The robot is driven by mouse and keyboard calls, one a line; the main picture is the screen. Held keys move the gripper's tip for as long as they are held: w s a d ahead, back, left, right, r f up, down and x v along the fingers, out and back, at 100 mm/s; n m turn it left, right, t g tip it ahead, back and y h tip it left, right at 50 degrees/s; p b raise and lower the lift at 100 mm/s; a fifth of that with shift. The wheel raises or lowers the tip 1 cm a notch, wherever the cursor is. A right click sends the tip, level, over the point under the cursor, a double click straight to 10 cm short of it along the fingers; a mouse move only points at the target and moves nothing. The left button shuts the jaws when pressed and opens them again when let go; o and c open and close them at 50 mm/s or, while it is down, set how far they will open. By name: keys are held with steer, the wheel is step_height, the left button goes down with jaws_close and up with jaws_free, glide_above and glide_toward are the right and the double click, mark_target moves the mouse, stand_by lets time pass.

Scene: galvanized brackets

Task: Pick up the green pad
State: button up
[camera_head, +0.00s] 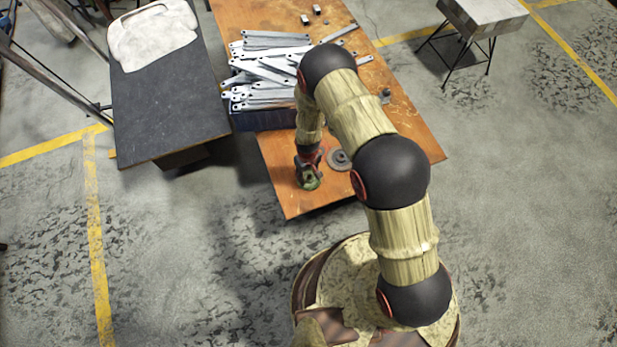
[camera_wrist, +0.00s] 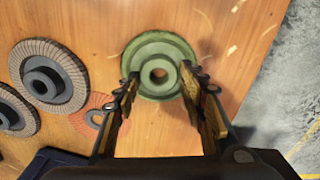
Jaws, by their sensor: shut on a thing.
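The green pad (camera_wrist: 150,48) is a round disc with a raised rim and a central hole, at the upper middle of the wrist view. It lies flat over the wooden tabletop; whether it touches the wood I cannot tell. My gripper (camera_wrist: 160,80) is shut on the green pad, with one finger at each side of its raised middle. In the head view my gripper (camera_head: 308,168) points down near the table's front left corner. Only part of the green pad (camera_head: 312,184) shows there below the fingers.
Two grey-brown flap discs (camera_wrist: 70,92) and a reddish disc (camera_wrist: 97,103) lie left of the pad. The wooden table (camera_head: 285,195) carries a dark blue crate (camera_head: 262,121) heaped with metal brackets (camera_head: 262,72). A dark bench (camera_head: 165,110) stands left. Open floor lies beyond the table's front edge.

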mark_target(315, 185)
steer(key=shift+s+d+f, duration=0.15)
steer(key=shift+s+f, duration=0.15)
steer(key=shift+s, duration=0.05)
steer(key=shift+r, duration=0.4)
jaws_close()
steer(key=r+p, duration=0.1)
steer(key=r, duration=0.1)
steer(key=shift+w+r+p, duration=0.25)
steer(key=shift+r+p, duration=0.05)
steer(key=shift+p, duration=0.05)
steer(key=s+d+r+p, duration=0.4)
steer(key=s+d+r, duration=0.3)
steer(key=s+r, duration=0.3)
steer(key=shift+s+d+p, duration=0.3)
steer(key=shift+s, duration=0.45)
steer(key=o, duration=0.6)
jaws_free()
steer(key=shift+c, duration=0.2)
steer(key=c, duration=0.4)
